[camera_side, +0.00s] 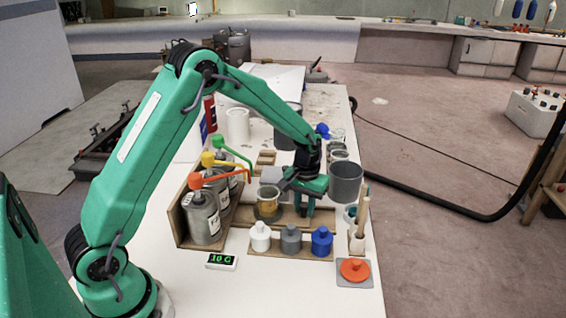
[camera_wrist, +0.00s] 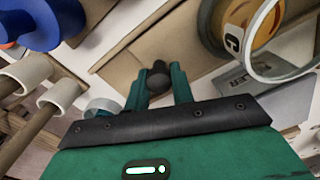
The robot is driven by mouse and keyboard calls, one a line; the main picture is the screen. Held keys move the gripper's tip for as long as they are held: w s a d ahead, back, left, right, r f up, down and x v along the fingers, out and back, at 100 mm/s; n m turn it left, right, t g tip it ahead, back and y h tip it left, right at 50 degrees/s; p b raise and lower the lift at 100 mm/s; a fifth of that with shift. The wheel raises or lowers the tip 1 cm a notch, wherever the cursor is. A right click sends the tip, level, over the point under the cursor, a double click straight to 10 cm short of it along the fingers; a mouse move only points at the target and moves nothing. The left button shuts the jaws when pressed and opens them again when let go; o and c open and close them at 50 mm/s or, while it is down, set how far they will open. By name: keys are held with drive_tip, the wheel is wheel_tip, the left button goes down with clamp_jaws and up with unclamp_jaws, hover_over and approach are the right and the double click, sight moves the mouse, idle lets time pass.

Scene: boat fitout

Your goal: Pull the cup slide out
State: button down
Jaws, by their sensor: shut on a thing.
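My gripper (camera_wrist: 157,88) is shut on a small dark round knob (camera_wrist: 157,72) at the end of the cup slide, a flat brown wooden board (camera_wrist: 180,45). In the side view my gripper (camera_side: 302,208) is low over the bench, right of a clear cup with an amber band (camera_side: 267,207). The cup stands upright on or close to the slide. It also shows in the wrist view (camera_wrist: 236,22), with a dark letter on its label. The knob is hidden by my gripper in the side view.
White, grey and blue capped bottles (camera_side: 290,241) stand in a wooden rack in front. Dispenser cans with coloured spouts (camera_side: 201,218) stand at left. A dark grey cup (camera_side: 346,182) is close right of my gripper. An orange lid (camera_side: 354,269) and a scale display (camera_side: 221,261) are nearer.

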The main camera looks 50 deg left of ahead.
drive_tip(key=w+d, duration=0.5)
drive_tip(key=shift+w+d, duration=0.25)
drive_tip(key=shift+w, duration=0.15)
drive_tip(key=c, duration=1.2)
unclamp_jaws()
drive_tip(key=shift+s, duration=0.1)
drive_tip(key=shift+r, duration=0.1)
wheel_tip(320, 180, up, 8)
